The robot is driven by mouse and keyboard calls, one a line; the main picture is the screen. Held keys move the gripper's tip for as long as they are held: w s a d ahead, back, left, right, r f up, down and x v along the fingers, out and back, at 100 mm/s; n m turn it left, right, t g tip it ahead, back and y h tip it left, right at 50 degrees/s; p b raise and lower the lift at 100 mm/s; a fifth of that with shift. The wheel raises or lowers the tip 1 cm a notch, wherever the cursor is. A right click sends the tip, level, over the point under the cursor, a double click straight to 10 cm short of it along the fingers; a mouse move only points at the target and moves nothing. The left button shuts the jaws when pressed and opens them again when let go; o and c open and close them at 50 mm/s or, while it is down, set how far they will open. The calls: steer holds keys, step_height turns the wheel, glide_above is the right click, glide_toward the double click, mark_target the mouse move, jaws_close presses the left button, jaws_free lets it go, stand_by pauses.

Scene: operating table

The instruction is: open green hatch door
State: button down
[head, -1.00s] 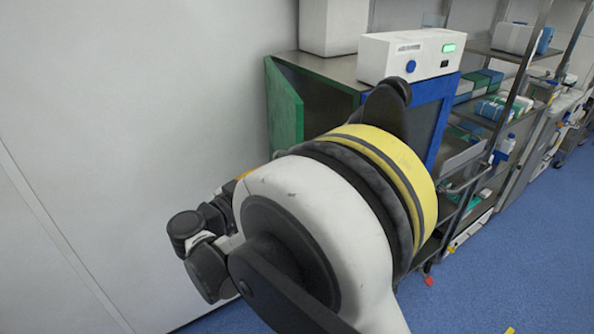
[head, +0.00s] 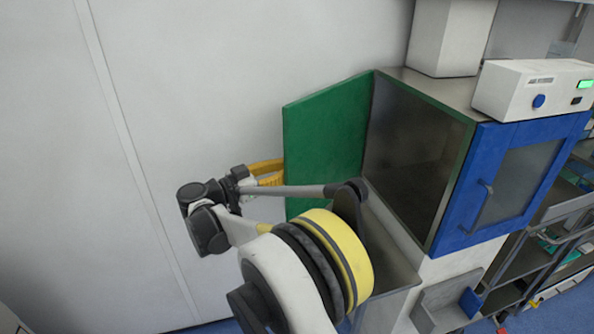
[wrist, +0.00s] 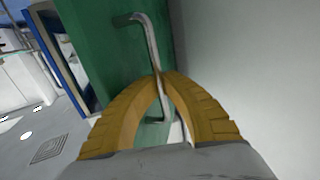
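The green hatch door (head: 325,135) stands swung wide open on the left side of a metal cabinet. Its inner face and the dark cabinet interior (head: 408,150) show in the head view. In the wrist view the door's outer green face (wrist: 105,50) carries a bent metal handle (wrist: 147,38). My gripper (wrist: 166,76) has its yellow fingers closed together on this handle, which runs between the tips. In the head view my gripper (head: 268,172) is at the door's left side, partly hidden behind its edge.
A blue-framed door (head: 510,185) beside the open compartment is shut. A white device (head: 530,90) and a white box (head: 450,38) stand on the cabinet top. A pale wall (head: 190,80) is close behind the door. Metal shelving is at the right.

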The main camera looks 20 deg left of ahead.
steer(key=shift+a, duration=0.4)
steer(key=c, duration=1.5)
jaws_free()
steer(key=shift+a, duration=0.1)
steer(key=v, duration=1.2)
